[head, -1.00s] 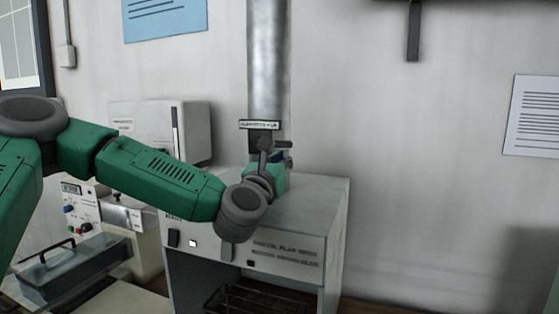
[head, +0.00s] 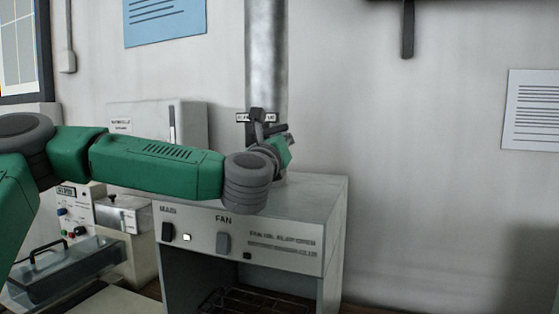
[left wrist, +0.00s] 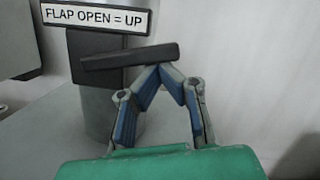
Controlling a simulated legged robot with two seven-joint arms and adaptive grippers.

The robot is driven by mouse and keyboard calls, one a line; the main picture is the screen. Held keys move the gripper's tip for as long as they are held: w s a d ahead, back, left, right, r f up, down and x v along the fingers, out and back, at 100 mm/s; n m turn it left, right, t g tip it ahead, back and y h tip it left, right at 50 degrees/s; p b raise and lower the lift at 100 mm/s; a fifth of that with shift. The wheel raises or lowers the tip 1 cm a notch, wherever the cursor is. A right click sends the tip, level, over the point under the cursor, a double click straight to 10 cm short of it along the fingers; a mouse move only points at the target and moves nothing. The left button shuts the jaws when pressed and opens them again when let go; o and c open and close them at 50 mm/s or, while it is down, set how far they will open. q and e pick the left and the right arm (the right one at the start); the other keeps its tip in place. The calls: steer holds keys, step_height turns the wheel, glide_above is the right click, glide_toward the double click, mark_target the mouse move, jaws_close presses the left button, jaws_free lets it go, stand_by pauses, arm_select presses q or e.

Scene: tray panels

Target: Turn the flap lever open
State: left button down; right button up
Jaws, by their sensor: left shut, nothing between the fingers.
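The flap lever is a dark bar (left wrist: 130,57) on a dark block (left wrist: 95,60) in front of the metal duct (head: 266,60). It lies close to level, its right end tilted slightly up. A label (left wrist: 97,17) above it reads "FLAP OPEN = UP". My left gripper (left wrist: 163,70) is shut and empty, its fingertips right under the lever's right part; they look to be touching it or very close. In the head view my left gripper (head: 289,141) is at the duct, partly hidden by my wrist. My right gripper is not in view.
A furnace cabinet (head: 335,220) with a FAN switch (head: 223,243) stands below my forearm. A grey box (head: 190,125) stands behind my arm, and a tray machine (head: 125,215) is at left.

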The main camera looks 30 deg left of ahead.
arm_select(q)
steer(key=n+b, duration=0.1)
steer(key=r+n+b, duration=0.1)
steer(key=n+b, duration=0.1)
steer(key=n+y+b, duration=0.1)
steer(key=b, duration=0.1)
steer(key=shift+a+r+n+g, duration=0.1)
steer(key=shift+r+n+g, duration=0.2)
steer(key=shift+r+g, duration=0.1)
steer(key=n+b, duration=0.2)
steer(key=shift+a+r+n+g+y, duration=0.15)
steer(key=shift+r+n+g+y, duration=0.15)
steer(key=shift+r+g, duration=0.1)
steer(key=shift+r+n+b, duration=0.2)
steer(key=shift+n+b, duration=0.15)
steer(key=shift+n, duration=0.05)
steer(key=shift+f, duration=0.1)
